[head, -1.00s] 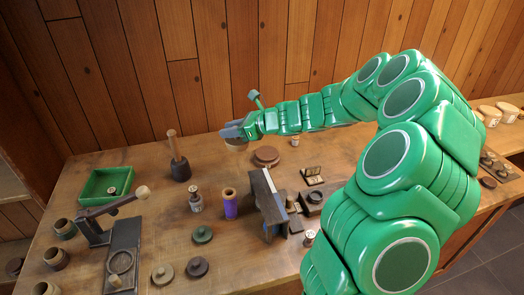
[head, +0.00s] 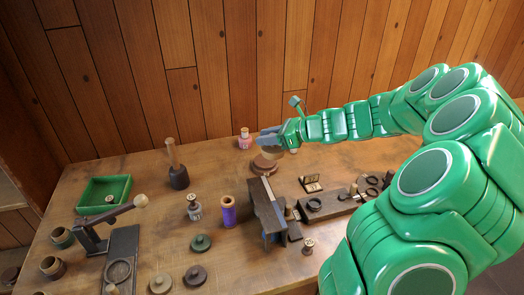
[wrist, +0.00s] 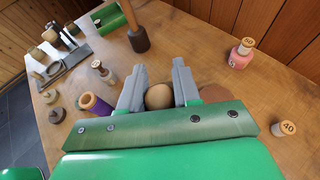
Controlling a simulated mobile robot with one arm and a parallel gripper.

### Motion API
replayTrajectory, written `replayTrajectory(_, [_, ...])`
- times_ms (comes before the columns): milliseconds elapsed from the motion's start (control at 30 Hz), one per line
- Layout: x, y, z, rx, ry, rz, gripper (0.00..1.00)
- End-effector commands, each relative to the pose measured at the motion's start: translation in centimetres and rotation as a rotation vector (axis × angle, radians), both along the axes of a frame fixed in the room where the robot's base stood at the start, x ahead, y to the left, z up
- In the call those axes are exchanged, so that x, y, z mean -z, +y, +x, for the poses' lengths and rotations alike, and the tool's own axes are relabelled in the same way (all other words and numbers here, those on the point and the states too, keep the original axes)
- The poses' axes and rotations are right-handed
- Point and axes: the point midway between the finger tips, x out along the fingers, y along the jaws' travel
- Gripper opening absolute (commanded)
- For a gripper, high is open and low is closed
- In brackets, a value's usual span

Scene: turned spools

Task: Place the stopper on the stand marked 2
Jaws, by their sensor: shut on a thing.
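My gripper (head: 270,136) is shut on the round beige stopper (wrist: 159,96), which sits between the two grey fingers in the wrist view. In the head view the stopper's pale side (head: 274,153) shows below the fingers. It is over or close behind a brown round disc-like piece (head: 263,166), which also shows beside the right finger in the wrist view (wrist: 215,92). I cannot tell whether they touch. I can read no mark 2 on any stand.
A pink spool bottle (head: 245,142) stands just left of the gripper. A purple spool (head: 228,212), a dark upright block (head: 267,208) and a labelled bottle (head: 193,210) stand nearer. A green tray (head: 104,193) is at left.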

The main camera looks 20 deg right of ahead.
Motion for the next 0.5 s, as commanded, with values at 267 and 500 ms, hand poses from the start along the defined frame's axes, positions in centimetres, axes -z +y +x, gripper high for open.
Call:
replayTrajectory(267, [1.8,-0.3,3.6,-0.001,0.003,0.001,0.0])
replayTrajectory(500, [3.1,-0.6,6.5,-0.002,0.002,0.002,0.0])
